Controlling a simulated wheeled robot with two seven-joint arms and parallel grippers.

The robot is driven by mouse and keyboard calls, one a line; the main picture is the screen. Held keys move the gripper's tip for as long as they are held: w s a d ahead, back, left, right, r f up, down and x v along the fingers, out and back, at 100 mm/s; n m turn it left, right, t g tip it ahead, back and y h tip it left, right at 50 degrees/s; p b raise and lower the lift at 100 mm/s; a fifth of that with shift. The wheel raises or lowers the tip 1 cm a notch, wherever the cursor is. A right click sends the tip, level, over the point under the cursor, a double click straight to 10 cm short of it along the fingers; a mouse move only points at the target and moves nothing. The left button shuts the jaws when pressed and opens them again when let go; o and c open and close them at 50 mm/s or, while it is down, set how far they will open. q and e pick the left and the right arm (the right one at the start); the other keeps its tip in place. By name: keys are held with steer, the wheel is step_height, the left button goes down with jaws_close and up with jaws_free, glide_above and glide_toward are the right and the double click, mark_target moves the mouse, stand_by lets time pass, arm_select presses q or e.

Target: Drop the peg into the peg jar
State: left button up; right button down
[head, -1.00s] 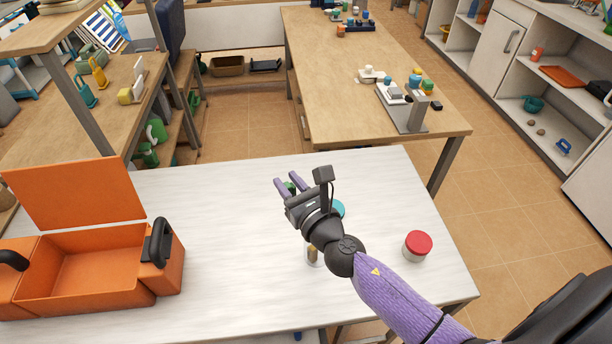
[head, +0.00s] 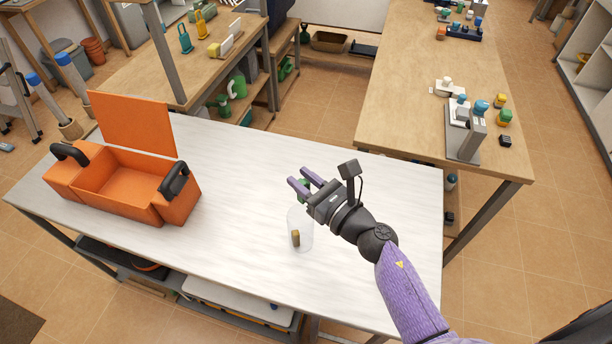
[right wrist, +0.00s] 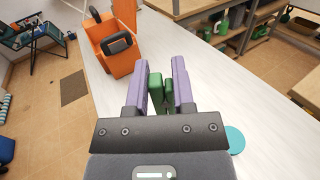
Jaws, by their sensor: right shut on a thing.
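My right gripper (head: 302,182) is shut on a green peg (head: 303,183). The peg also shows between the purple fingers in the right wrist view (right wrist: 156,92). A clear jar (head: 304,241) stands upright on the white table, with a brown peg (head: 295,238) inside. In the head view the fingers and green peg appear just above the jar's upper part, and the gripper partly covers it. I cannot tell whether they are directly over its mouth. The jar does not show in the right wrist view. My left gripper is not in view.
An open orange toolbox (head: 120,185) stands on the left of the white table (head: 235,215). A teal round lid (right wrist: 235,139) lies near my gripper in the right wrist view. The tabletop between toolbox and jar is clear. A wooden table (head: 410,110) stands beyond.

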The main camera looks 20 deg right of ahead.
steer(key=b, duration=0.8)
glide_above(304, 209)
steer(key=s, duration=0.3)
step_height(304, 209, down, 9)
steer(key=shift+s+a+f, duration=0.15)
steer(key=shift+a, duration=0.3)
steer(key=shift+c, duration=1.9)
jaws_free()
